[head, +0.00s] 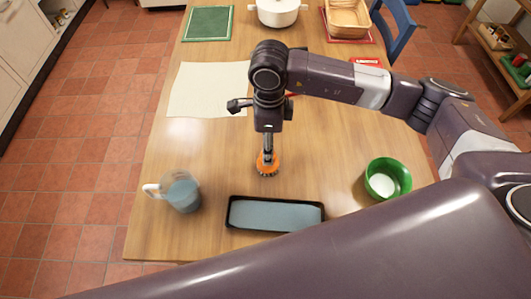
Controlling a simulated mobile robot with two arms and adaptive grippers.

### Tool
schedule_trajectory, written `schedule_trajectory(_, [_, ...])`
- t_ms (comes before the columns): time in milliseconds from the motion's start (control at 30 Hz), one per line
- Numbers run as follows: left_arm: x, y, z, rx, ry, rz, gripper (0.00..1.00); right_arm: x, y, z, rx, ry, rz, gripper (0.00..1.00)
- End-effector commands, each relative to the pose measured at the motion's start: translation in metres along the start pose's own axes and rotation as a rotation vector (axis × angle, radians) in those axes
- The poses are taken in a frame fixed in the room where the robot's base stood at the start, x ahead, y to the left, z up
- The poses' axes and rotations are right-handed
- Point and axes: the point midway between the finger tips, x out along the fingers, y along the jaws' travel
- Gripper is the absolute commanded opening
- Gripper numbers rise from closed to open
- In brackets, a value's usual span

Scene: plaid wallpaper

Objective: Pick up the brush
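The brush (267,168), a round orange piece with a darker bristly lower edge, shows on the wooden table just below my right gripper (268,153). This gripper points down from the arm that comes in from the right. Its fingers are seen nearly edge-on and look close together at the top of the brush. They cover part of it, so I cannot tell whether they grip it or whether it is lifted. My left gripper is not in view.
A black tray with a blue-grey inside (232,214) lies in front of the brush. A glass jug (183,194) stands left and a green bowl (400,176) right. A pale sheet (190,90), white pot (278,12), green mat (207,23) and basket (349,18) are farther back.

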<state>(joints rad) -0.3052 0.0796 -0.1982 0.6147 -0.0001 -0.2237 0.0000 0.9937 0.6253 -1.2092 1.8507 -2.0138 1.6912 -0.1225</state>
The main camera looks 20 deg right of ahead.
Motion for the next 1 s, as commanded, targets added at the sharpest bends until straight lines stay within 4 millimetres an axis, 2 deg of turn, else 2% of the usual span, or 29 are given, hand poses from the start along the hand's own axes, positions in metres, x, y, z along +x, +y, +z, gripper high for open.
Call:
schedule_trajectory(167, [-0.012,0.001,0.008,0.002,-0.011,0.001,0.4,0.019,0.001,0.0,-0.001,0.002,0.004,0.53])
schedule_trajectory(267, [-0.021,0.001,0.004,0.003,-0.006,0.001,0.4,0.034,0.001,0.001,-0.001,0.003,0.004,0.53])
schedule_trajectory(400, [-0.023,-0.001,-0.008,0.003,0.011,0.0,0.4,0.053,-0.001,0.001,0.0,0.001,0.001,0.53])
schedule_trajectory(533, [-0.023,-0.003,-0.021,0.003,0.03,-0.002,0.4,0.059,-0.001,0.002,-0.002,0.0,0.0,0.53])
schedule_trajectory(700, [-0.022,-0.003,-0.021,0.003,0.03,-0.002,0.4,0.059,-0.001,0.002,-0.002,0.0,0.0,0.52])
schedule_trajectory(1000, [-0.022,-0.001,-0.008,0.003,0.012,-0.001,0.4,0.059,-0.001,0.001,-0.002,0.0,0.0,0.19])
